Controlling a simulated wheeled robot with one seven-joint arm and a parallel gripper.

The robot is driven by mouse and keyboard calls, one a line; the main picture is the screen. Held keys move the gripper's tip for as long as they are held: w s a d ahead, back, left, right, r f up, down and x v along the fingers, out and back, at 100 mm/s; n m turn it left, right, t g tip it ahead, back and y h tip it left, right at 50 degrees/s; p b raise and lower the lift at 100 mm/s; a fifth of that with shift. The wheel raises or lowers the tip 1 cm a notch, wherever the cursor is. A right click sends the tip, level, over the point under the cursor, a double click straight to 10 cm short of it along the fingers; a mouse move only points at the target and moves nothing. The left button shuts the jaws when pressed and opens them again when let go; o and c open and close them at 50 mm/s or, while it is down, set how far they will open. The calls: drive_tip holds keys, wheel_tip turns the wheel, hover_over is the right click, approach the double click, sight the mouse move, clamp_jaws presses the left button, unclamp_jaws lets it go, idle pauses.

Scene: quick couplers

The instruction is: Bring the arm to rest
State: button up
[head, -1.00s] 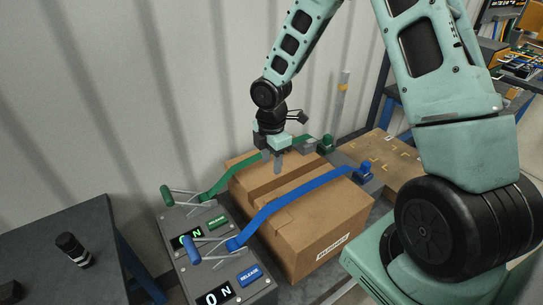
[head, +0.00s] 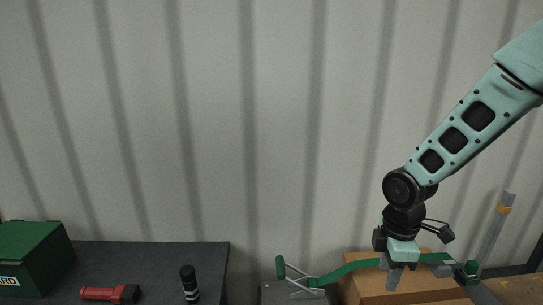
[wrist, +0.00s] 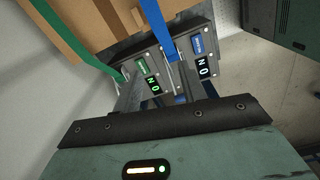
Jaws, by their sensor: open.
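My gripper (head: 394,278) hangs pointing down over the cardboard box (head: 365,290) in the head view, near the green strap (head: 350,268). Its jaws are open, and I see nothing held in them. In the wrist view, a gripper finger (wrist: 131,92) shows in front of the strap panel (wrist: 190,75). The green strap (wrist: 75,38) and the blue strap (wrist: 157,22) run from the box (wrist: 95,25) to the panel. The lower part of the box is outside the head view.
A dark table (head: 150,262) at the left holds a green case (head: 33,258), a red flashlight (head: 108,293) and a black cylinder (head: 188,283). A green-handled lever (head: 281,268) stands up left of the box. The corrugated wall (head: 270,130) is behind; the space above the table is clear.

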drive_tip(key=s+a+r+m, duration=0.4)
drive_tip(key=s+a+r, duration=0.1)
drive_tip(key=s, duration=0.5)
drive_tip(key=s+a+r+m, duration=0.4)
drive_tip(key=s+a, duration=0.4)
drive_tip(key=s, duration=0.3)
drive_tip(key=shift+s+r+y, duration=0.25)
drive_tip(key=shift+r+y, duration=0.15)
drive_tip(key=shift+r, duration=0.05)
